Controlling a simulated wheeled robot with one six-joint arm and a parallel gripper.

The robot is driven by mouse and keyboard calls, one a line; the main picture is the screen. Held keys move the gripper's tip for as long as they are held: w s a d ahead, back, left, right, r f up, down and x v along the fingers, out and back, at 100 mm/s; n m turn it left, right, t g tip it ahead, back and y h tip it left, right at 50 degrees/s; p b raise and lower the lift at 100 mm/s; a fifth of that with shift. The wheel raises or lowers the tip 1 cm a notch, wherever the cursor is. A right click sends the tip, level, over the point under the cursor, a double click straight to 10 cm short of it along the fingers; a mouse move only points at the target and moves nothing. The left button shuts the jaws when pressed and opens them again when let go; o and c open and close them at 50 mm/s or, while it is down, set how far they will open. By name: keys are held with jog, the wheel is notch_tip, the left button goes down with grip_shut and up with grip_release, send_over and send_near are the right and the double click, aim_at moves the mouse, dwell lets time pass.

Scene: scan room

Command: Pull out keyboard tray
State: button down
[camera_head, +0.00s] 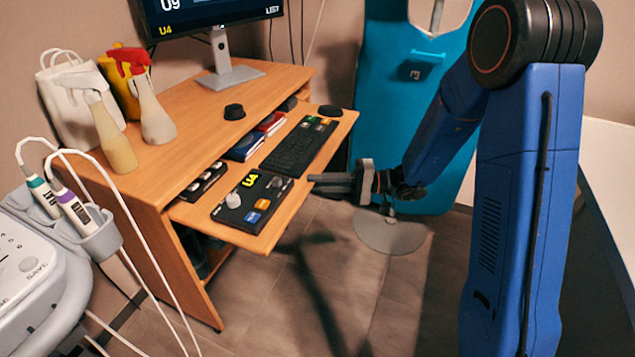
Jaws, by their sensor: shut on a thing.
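The keyboard tray (192,213) is a wooden board standing out from under the desk top. A black keyboard (297,148) and a black control panel (251,199) with coloured keys lie on it. My gripper (312,183) reaches in from the right and is shut on the tray's front edge, near its middle. The exact contact of the fingertips is small and hard to make out.
The wooden desk (190,122) carries a monitor (210,15), spray bottles (152,112) and a black knob (234,111). A white console (38,265) with probes and cables stands at left. A teal panel (385,95) stands behind my arm. The floor before the tray is clear.

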jog(key=c, duration=1.7)
grip_release()
jog(key=d, duration=1.7)
jog(key=shift+d, duration=0.2)
jog(key=s+r+n+g+h, duration=0.3)
jog(key=s+h, duration=0.6)
jog(key=s, duration=0.9)
jog(key=s+d+r+m+t+h, duration=0.1)
jog(key=s+d+r+t+h, duration=0.1)
jog(key=s+d+h, duration=0.1)
jog(key=s+d+r+m+t+h, duration=0.1)
jog(key=s+d+r+t+h, duration=0.1)
jog(key=s+d+t+h, duration=0.1)
jog(key=s+d+r+m+t+h, duration=0.1)
jog(key=s+d+r+t+h, duration=0.1)
jog(key=s+d+h, duration=0.1)
jog(key=shift+s+d+t, duration=0.2)
jog(key=shift+s+d, duration=0.05)
jog(key=shift+d, duration=0.35)
jog(key=shift+s+d+t, duration=0.2)
jog(key=shift+s+d, duration=0.05)
jog(key=shift+d, duration=0.35)
